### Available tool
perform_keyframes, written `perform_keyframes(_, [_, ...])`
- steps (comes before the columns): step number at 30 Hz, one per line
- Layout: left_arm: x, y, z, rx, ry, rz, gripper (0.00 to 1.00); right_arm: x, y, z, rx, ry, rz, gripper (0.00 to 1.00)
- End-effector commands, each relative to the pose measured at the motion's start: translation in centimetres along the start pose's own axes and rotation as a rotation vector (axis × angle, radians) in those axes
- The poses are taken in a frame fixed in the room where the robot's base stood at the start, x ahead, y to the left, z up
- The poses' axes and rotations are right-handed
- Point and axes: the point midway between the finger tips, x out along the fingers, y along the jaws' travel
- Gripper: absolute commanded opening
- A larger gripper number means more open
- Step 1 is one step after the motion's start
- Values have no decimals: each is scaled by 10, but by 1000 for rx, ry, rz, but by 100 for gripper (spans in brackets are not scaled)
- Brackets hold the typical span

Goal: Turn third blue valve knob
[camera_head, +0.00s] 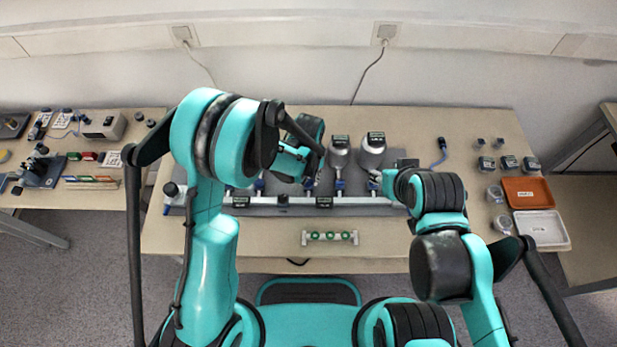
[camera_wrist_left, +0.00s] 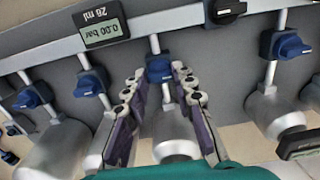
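Several blue valve knobs sit in a row along a grey pipe rail (camera_head: 285,210) on the table. In the left wrist view one blue knob (camera_wrist_left: 160,68) lies between the fingertips of my left gripper (camera_wrist_left: 157,75). The fingers are apart, one on each side of it; I cannot tell whether they touch it. Other blue knobs show to its left (camera_wrist_left: 88,83) and right (camera_wrist_left: 287,46). In the head view my left gripper (camera_head: 312,180) is over the rail's middle, hiding the knob there. My right gripper (camera_head: 377,180) is at the rail's right part, largely hidden by its arm.
Grey bottles (camera_head: 373,152) stand behind the rail. A small rack with green caps (camera_head: 330,237) lies in front. An orange tray (camera_head: 527,192) and a white tray (camera_head: 541,230) are at the right.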

Motion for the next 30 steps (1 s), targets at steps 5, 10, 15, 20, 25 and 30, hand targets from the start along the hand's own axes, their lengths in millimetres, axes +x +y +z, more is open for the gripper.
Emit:
perform_keyframes(5, [0, 0, 0, 10, 0, 0, 0, 1, 0, 0, 0, 0, 0, 40])
perform_keyframes(10, [1, 0, 0, 58, 0, 0, 0, 3, 0, 2, 0, 0, 0, 40])
perform_keyframes(15, [2, 0, 0, 160, 0, 0, 0, 8, 0, 5, 0, 0, 0, 40])
perform_keyframes(20, [2, 0, 0, 297, 0, 0, 0, 13, 0, 9, 0, 0, 0, 40])
perform_keyframes(25, [2, 0, 0, 460, 0, 0, 0, 18, 0, 13, 0, 0, 0, 40])
perform_keyframes(30, [2, 0, 0, 622, 0, 0, 0, 22, 0, 16, 0, 0, 0, 40])
